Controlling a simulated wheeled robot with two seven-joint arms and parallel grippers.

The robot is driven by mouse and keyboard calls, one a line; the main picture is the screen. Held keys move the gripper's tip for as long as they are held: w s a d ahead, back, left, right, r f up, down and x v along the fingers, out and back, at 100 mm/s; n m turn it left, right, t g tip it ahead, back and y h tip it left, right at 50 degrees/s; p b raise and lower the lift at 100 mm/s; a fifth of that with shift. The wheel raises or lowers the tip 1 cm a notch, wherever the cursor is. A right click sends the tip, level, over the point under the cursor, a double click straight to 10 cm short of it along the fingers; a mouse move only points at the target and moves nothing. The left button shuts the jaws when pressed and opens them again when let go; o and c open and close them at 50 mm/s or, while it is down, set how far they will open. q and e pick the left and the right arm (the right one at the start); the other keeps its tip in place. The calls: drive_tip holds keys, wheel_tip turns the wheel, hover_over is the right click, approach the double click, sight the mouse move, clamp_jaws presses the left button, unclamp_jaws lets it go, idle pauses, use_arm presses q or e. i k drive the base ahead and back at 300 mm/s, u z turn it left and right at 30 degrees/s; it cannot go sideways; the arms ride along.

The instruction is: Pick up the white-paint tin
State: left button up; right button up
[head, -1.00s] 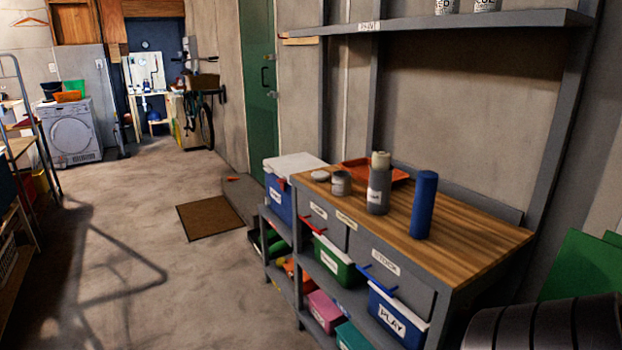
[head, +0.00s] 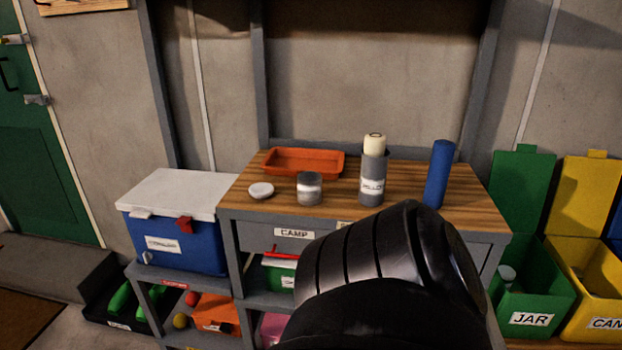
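A small grey tin (head: 309,188) with a pale band stands upright on the wooden top of the workbench (head: 420,178), left of the middle. It looks like the paint tin, but I cannot read a label on it. A flat white disc (head: 261,190), like a lid, lies on the bench to its left. A dark part of my own arm fills the lower middle of the head view and hides part of the bench front. Neither of my grippers shows.
An orange tray (head: 303,162) lies behind the tin. A grey labelled canister (head: 372,182) with a cream top and a blue cylinder (head: 440,174) stand right of it. A blue cooler (head: 180,238) is left of the bench. Green (head: 540,285) and yellow (head: 598,290) bins stand right.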

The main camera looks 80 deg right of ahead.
sight(309, 181)
drive_tip(key=z, duration=1.15)
drive_tip(key=i, duration=1.2)
drive_tip(key=z, duration=1.15)
